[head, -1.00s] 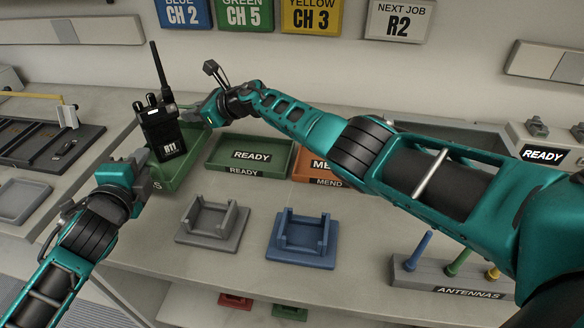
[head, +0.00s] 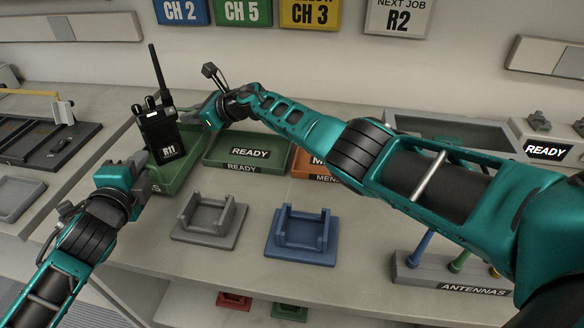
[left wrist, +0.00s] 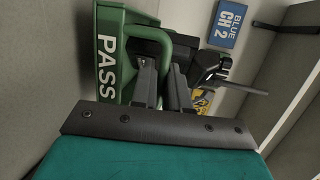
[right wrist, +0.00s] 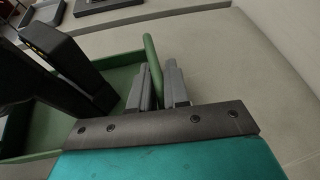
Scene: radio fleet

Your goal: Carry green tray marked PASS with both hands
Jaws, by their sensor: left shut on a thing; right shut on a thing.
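The green tray marked PASS (head: 182,168) is at the left of the bench, with a black radio labelled R11 (head: 160,138) standing in it. My left gripper (head: 140,165) is shut on the tray's near handle; in the left wrist view the green handle (left wrist: 152,36) passes between the fingers beside the PASS lettering. My right gripper (head: 200,112) is shut on the far handle (right wrist: 152,65), seen between its fingers in the right wrist view. The radio hides part of the tray. The head view does not clearly show whether the tray touches the bench.
A green READY tray (head: 248,154) sits just right of the PASS tray, with an orange MEND tray (head: 318,165) beyond it. A grey cradle (head: 209,218) and a blue cradle (head: 302,234) stand in front. A dark rack (head: 60,145) lies left. An antenna holder (head: 450,275) is at right.

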